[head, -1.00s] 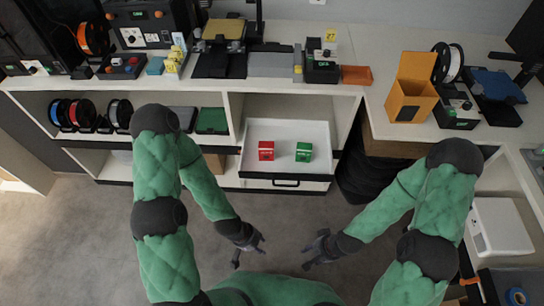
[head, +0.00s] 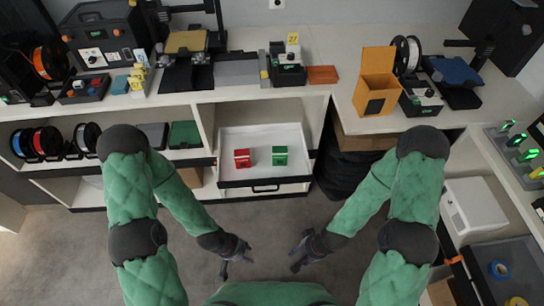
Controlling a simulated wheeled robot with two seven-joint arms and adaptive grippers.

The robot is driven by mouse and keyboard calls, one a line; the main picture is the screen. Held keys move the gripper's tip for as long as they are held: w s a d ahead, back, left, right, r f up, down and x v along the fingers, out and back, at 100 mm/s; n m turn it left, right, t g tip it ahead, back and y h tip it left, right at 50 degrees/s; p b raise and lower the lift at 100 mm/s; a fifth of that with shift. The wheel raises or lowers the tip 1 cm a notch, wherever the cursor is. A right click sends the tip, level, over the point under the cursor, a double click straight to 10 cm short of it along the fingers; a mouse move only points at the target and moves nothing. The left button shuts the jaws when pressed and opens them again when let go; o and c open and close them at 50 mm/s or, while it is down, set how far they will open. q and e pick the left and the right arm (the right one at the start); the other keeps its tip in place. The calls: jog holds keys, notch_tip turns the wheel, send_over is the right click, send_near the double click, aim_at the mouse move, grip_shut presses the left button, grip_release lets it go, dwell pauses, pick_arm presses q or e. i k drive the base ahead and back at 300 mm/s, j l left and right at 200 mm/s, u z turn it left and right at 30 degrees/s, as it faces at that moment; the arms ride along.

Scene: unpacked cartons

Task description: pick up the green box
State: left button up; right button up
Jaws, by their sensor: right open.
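The green box (head: 280,155) stands in the open white drawer (head: 262,137), right of a red box (head: 242,158) and with a small gap between them. My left gripper (head: 236,262) hangs over the floor in front of the drawer, below the red box in the picture. Its fingers are spread and empty. My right gripper (head: 299,257) is also in front of the drawer, a little to the right. It is open and empty. Neither gripper touches a box.
The drawer sticks out from a white shelf unit under a long counter (head: 215,95). An orange carton (head: 376,85) stands on the counter at the right. The grey floor (head: 200,285) before the drawer is clear.

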aim_at(280, 153)
jog(key=i+l+u, duration=0.15)
jog(key=i+u, duration=0.25)
jog(key=i+l+u, duration=0.2)
jog(key=u, duration=0.25)
jog(key=i+l+u, duration=0.2)
jog(key=l+u, duration=0.2)
